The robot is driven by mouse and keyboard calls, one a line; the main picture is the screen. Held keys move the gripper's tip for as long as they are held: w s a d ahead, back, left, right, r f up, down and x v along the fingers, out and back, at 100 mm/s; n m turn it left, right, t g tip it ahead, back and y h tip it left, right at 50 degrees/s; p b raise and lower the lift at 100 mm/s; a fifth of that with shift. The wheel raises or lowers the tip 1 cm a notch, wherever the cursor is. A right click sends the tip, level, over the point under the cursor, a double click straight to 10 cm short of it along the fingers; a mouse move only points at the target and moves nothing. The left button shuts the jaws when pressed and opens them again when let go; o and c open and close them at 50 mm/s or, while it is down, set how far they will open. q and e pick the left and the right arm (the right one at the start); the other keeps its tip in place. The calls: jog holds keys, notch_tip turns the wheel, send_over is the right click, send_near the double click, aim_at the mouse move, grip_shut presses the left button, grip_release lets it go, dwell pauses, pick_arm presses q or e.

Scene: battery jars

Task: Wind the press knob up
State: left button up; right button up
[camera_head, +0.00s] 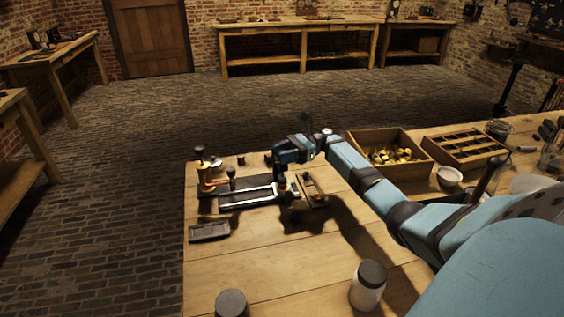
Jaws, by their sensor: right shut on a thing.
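The press (248,197) is a dark base with a pale metal bed, near the far left of the wooden table. A brass post with a dark top (203,168) stands at its left end. My right gripper (280,181) points down at the right end of the press. It is shut on the press knob, which its fingers mostly hide. The knob's height and turn cannot be made out. My left gripper is not in view.
A small wooden tray (312,187) lies just right of the press, a dark flat block (209,231) in front. Lidded jars (367,287) stand near the front edge. A crate of brass pieces (357,143) and a divided box (440,146) are at the right.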

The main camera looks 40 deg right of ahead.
jog(key=shift+f+n+g+b, duration=0.2)
jog(key=shift+n+g+b, duration=0.65)
jog(key=shift+g, duration=0.35)
jog(key=n+g+b, duration=0.1)
jog(key=g+b, duration=0.1)
jog(key=g, duration=0.1)
jog(key=shift+n+y+b, duration=0.3)
jog(key=shift+n+b, duration=0.05)
jog(key=shift+b, duration=0.05)
jog(key=shift+r+n+g+b, duration=0.1)
jog(key=shift+n+g+b, duration=0.2)
jog(key=shift+g+b, duration=0.15)
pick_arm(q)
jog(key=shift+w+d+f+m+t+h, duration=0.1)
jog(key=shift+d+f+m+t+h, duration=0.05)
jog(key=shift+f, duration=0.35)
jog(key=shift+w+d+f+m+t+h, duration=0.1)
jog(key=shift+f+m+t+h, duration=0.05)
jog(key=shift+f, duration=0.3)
pick_arm(e)
jog(key=shift+r+g, duration=0.1)
jog(key=shift+g, duration=0.15)
jog(key=o, duration=0.9)
pick_arm(q)
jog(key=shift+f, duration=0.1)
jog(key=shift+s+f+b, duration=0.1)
jog(key=shift+b, duration=0.25)
pick_arm(e)
jog(key=shift+d, duration=0.1)
